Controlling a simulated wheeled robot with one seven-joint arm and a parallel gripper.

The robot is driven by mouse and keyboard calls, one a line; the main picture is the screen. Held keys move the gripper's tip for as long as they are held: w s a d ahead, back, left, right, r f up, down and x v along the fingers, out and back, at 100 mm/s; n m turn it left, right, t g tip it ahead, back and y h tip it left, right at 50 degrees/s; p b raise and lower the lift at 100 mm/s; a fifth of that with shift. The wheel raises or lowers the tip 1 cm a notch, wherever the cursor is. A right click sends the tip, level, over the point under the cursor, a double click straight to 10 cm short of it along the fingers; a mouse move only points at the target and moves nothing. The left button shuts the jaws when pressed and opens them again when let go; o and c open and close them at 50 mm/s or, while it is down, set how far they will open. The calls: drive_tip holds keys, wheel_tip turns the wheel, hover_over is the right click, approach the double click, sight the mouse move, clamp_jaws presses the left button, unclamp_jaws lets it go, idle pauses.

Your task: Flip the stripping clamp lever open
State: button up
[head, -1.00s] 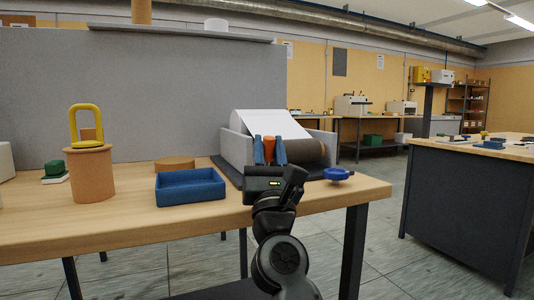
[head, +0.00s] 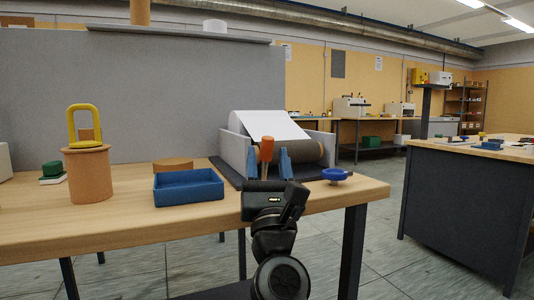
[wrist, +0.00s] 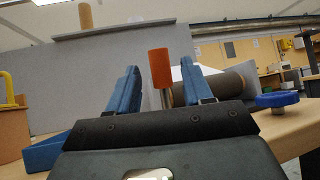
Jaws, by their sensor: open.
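The clamp lever has an orange cylindrical grip (head: 267,149) on a thin stem. It stands roughly upright in front of the printer unit (head: 236,150) with the white paper web (head: 262,126) and brown roll. My gripper (head: 268,153) has two blue fingers, spread apart and holding nothing. In the wrist view, the orange grip (wrist: 159,68) appears between the fingers, with gaps on both sides and its top above the fingertips. I cannot tell how far beyond the fingers it is. The clamp's base is hidden behind my gripper.
A blue knob (head: 335,175) stands right of my gripper near the table's edge. A blue tray (head: 188,188) lies to the left, with a tan cylinder bearing a yellow loop (head: 88,175) farther left. Open floor lies between this table and the dark right-hand bench (head: 465,190).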

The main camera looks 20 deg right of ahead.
drive_tip(key=shift+b+v, duration=0.3)
drive_tip(key=shift+v, duration=2.2)
